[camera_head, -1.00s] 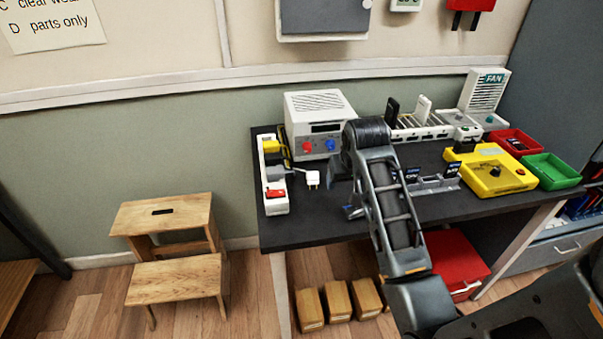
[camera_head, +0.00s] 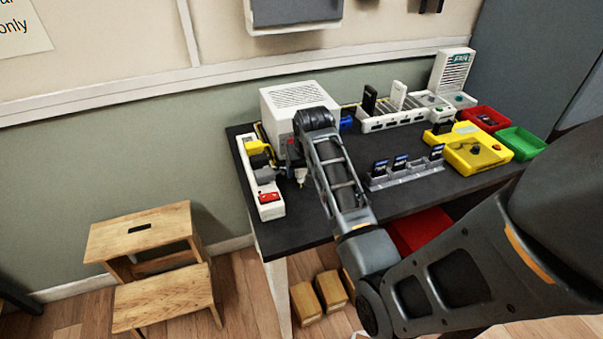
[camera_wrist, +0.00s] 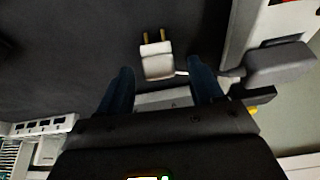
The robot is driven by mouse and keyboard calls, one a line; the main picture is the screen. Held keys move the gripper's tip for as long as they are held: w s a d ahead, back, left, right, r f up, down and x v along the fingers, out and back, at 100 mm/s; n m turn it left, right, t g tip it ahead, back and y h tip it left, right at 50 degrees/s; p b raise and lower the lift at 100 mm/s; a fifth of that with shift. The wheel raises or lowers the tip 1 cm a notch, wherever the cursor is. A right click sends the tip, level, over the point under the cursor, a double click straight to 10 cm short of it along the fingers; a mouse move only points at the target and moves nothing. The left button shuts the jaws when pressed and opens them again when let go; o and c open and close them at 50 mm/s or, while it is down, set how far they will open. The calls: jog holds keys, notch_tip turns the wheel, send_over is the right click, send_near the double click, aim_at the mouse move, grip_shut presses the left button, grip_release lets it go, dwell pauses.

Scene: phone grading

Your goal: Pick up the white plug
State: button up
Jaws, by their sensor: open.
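The white plug (camera_wrist: 157,62) lies on the dark tabletop, its two brass pins pointing to the top of the wrist view. In the head view only a small part of the plug (camera_head: 301,175) shows below my gripper. My gripper (camera_wrist: 161,69) is open. In the wrist view its two dark fingers stand on either side of the plug, with a gap on each side. I cannot tell the height of the fingertips over the table. In the head view the gripper is mostly hidden by my arm.
A white power strip (camera_head: 271,209) with a red switch, a grey plug (camera_wrist: 280,63) and a yellow plug (camera_head: 257,147) lies close beside my gripper. A white power supply box (camera_head: 300,97) stands behind. A grey card rack (camera_head: 405,176) is to the right.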

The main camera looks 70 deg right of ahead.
jog(key=shift+w+d+f, duration=0.15)
jog(key=shift+d+f, duration=0.05)
jog(key=shift+f, duration=0.45)
jog(key=shift+c, duration=0.4)
jog(key=c, duration=1.1)
jog(key=shift+r, duration=0.1)
jog(key=shift+c, duration=0.2)
